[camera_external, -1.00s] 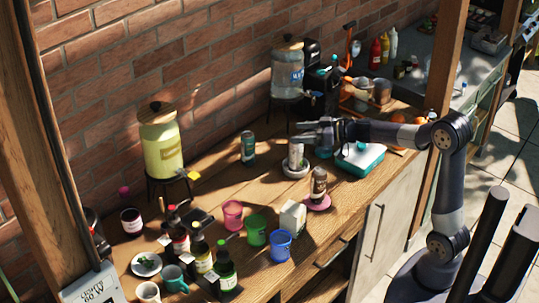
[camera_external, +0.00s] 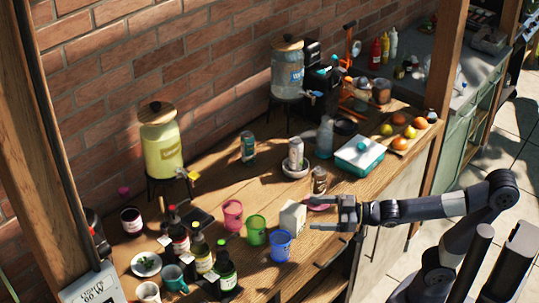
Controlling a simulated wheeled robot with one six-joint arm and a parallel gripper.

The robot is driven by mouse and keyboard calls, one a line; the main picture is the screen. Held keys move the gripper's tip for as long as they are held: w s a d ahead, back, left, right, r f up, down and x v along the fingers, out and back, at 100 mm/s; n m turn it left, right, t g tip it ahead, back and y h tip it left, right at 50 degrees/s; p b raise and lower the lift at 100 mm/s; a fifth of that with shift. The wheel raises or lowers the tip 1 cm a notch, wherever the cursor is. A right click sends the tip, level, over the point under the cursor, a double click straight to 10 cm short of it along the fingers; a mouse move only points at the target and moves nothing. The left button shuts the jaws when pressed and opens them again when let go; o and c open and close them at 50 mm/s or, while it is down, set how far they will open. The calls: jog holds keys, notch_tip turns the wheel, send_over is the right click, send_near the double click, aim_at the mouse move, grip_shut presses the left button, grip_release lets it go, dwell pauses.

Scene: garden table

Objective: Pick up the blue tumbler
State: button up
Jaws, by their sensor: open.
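The blue tumbler (camera_external: 280,246) stands upright near the front edge of the wooden table. My gripper (camera_external: 338,213) is open and empty, to the right of the tumbler and apart from it, near the table's front edge beside the pink saucer. The green tumbler (camera_external: 256,230) and the pink tumbler (camera_external: 232,215) stand in a row to the left of the blue one. A white carton (camera_external: 292,215) stands just behind the blue tumbler, on the side toward my gripper.
A brown-topped bottle (camera_external: 319,181) stands behind my gripper by the pink saucer (camera_external: 317,204). Dark bottles (camera_external: 225,268) and mugs (camera_external: 174,278) crowd the left front. A teal-and-white box (camera_external: 359,155) and a fruit board (camera_external: 405,140) lie to the right. Bare wood shows behind the tumblers.

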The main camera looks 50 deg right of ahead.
send_near(281, 246)
notch_tip(281, 246, down, 3)
jog(key=w+d, duration=0.1)
jog(key=d, duration=0.2)
jog(key=x, duration=0.5)
jog(key=shift+w+a+p, duration=0.25)
jog(key=shift+a+p, duration=0.05)
jog(key=shift+d+f+p+x, duration=0.15)
jog(key=shift+p+x, duration=0.15)
jog(key=shift+x, duration=1.05)
jog(key=shift+d+f+p+x, duration=0.15)
jog(key=shift+p+x, duration=0.1)
jog(key=shift+x, duration=1.15)
jog(key=shift+w+a, duration=0.1)
jog(key=shift+c, duration=0.5)
jog(key=c, duration=1)
